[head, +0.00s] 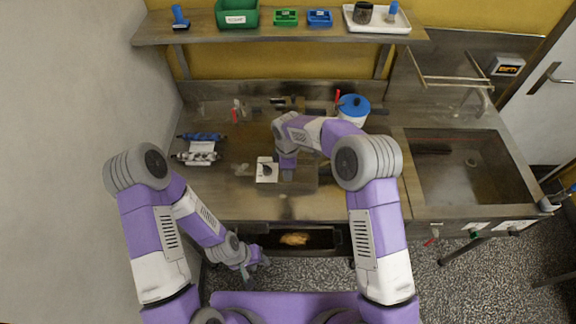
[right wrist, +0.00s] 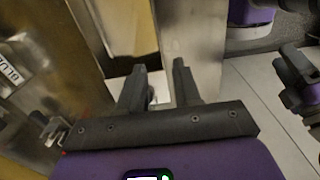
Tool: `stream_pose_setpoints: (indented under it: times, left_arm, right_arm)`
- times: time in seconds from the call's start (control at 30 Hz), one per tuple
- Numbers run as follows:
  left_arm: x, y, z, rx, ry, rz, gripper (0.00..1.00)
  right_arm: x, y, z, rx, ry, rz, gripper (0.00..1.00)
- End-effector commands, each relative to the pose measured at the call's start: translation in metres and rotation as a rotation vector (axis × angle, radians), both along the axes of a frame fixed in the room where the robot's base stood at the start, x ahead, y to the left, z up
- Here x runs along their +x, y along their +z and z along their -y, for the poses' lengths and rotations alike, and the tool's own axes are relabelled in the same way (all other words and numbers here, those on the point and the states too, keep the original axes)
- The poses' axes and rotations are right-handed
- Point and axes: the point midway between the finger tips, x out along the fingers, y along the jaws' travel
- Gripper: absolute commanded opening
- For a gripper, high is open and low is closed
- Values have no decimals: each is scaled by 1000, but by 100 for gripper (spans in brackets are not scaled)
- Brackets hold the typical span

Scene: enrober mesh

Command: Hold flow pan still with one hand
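No thing in view is clearly marked as the flow pan. A dark open tray or drawer (head: 330,240) with a golden-brown thing (head: 295,239) in it sits below the counter's front edge. My left gripper (head: 257,268) is low in front of the counter, by the left end of that tray; its fingers look spread and nothing shows between them. My right gripper (head: 287,176) points down over the middle of the worktop. In the right wrist view its two fingers (right wrist: 160,88) are apart, with shiny metal panels (right wrist: 190,45) beyond; no held thing shows.
A white card with a dark thing (head: 266,170) lies left of my right gripper. Blue-and-white rollers (head: 200,148) lie at the left, and a blue-lidded tub (head: 353,108) stands behind. A sink (head: 465,170) is at the right. A shelf (head: 280,33) holds bins above.

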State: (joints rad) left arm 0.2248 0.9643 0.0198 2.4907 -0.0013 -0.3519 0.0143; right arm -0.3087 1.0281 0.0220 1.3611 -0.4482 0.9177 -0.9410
Motion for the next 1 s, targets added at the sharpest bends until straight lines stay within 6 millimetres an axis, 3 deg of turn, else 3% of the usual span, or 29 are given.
stream_pose_setpoints:
  times: [0.3,0.5,0.9,1.0]
  left_arm:
    - [0,0,0,0,0,0,38]
    - [0,0,0,0,0,0,38]
    - [0,0,0,0,0,0,38]
    - [0,0,0,0,0,0,38]
  right_arm:
    - [-1,-63,0,-1,-2,-4,33]
    - [0,-87,1,0,-3,-1,33]
    - [0,-94,0,1,-3,-1,33]
    - [0,-94,0,1,-3,-1,21]
